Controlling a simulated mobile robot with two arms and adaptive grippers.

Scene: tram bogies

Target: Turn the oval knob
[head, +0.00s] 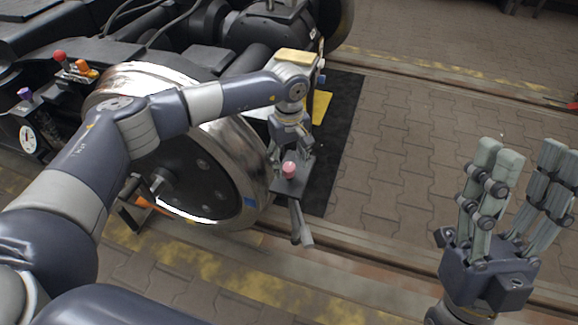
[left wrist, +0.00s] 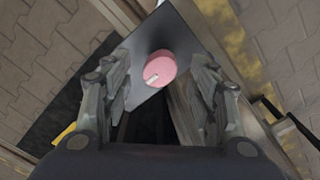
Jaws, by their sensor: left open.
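A pink knob (head: 289,170) sits on a dark grey plate (head: 291,186) beside the large wheel. In the left wrist view the knob (left wrist: 161,68) looks rounded, with a short white mark on its face. It stands on the grey plate (left wrist: 150,97). My left gripper (head: 291,150) is open just above the knob. In the wrist view its fingers (left wrist: 160,78) stand on both sides of the knob, with gaps visible. The depth between fingertips and knob is hard to judge. My right gripper (head: 522,165) is open and empty at the right, fingers pointing up.
A large shiny wheel (head: 245,180) lies left of the plate. A lever-like bar (head: 300,224) hangs below it. A red knob (head: 60,56), an orange knob (head: 83,67), a purple knob (head: 25,93) and a gauge (head: 28,139) are at far left. Paved floor (head: 410,150) at right is clear.

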